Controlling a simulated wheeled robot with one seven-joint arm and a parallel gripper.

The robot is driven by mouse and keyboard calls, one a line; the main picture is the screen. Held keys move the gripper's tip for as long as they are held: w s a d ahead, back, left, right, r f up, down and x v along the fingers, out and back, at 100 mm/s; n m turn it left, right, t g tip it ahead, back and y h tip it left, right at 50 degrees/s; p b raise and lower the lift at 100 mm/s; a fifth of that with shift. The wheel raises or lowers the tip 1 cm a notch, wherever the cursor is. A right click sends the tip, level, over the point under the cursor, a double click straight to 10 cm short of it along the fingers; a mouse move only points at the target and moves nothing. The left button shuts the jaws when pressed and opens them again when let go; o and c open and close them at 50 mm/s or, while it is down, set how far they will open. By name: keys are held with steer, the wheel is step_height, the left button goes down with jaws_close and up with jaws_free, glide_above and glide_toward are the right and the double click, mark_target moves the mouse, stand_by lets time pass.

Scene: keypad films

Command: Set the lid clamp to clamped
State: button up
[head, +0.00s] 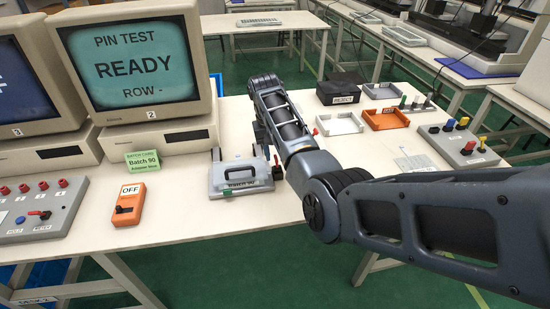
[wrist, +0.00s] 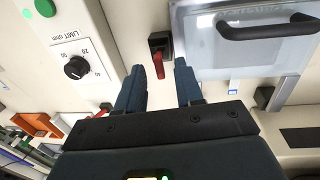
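The test fixture (head: 225,188) stands on the bench with its clear lid down; the lid (wrist: 210,50) and its black handle (wrist: 262,30) show in the wrist view. The lid clamp is a red lever (wrist: 159,66) on a black base (wrist: 160,42) beside the lid, on the fixture's right side in the head view. Its lever points away from the bench's front edge. My gripper (wrist: 160,78) is open, its two dark fingers on either side of the lever's end. I cannot tell contact. In the head view my arm hides much of this area.
A grey box with a LIMIT ohm knob (wrist: 76,67) lies near my gripper. An orange OFF switch box (head: 129,204) and a READY monitor (head: 132,65) stand left. Trays (head: 338,124) and a black reject bin (head: 343,88) lie right. Bare bench lies in front of the fixture.

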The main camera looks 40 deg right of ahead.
mark_target(276, 157)
steer(key=shift+s+d+f, duration=0.15)
steer(key=shift+f, duration=1.35)
steer(key=shift+c, duration=0.2)
jaws_close()
